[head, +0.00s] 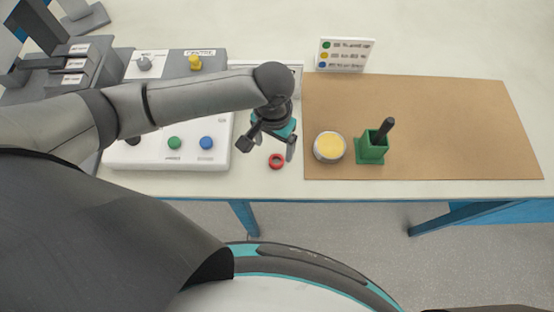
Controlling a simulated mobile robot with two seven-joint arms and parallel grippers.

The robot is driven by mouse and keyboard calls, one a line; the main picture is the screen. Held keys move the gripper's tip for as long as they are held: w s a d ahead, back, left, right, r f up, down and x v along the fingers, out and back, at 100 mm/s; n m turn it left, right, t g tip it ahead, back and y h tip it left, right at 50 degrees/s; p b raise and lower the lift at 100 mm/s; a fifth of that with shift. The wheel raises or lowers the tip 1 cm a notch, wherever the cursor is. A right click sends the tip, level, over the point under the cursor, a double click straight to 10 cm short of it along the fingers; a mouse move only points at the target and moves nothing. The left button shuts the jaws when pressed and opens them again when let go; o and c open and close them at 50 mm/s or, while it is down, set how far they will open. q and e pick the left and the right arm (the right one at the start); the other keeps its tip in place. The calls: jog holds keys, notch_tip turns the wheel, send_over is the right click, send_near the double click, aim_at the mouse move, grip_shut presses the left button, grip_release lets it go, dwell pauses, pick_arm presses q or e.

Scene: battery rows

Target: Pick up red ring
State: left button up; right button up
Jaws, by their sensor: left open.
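A small red ring (276,161) lies flat on the pale table top near its front edge. It sits between the white button panel and the brown mat. My left gripper (268,148) is open, with its fingers pointing down above and just behind the ring. Nothing shows between the fingers. How high the fingertips are over the ring is hard to tell. My right gripper is not in view.
A white panel (127,156) with green and blue buttons lies left of the ring. Right of it is a brown mat (440,125) with a yellow-topped round tin (330,147) and a green holder (371,150) with a black handle. A label sign (344,55) stands behind.

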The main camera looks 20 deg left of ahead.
pick_arm(q)
send_over(275, 164)
jog(key=f, duration=0.2)
jog(key=s+f, duration=0.1)
jog(key=f, duration=0.1)
jog(key=shift+d+f+b, duration=0.1)
jog(key=shift+f+b, duration=0.1)
jog(key=shift+b, duration=0.15)
jog(key=shift+w+f+b, duration=0.25)
jog(key=shift+f+b, duration=0.1)
jog(key=shift+f, duration=0.95)
jog(key=shift+w+f+b, duration=0.2)
jog(key=shift+f+b, duration=0.15)
jog(key=shift+f, duration=0.9)
jog(key=shift+c, duration=0.2)
grip_shut()
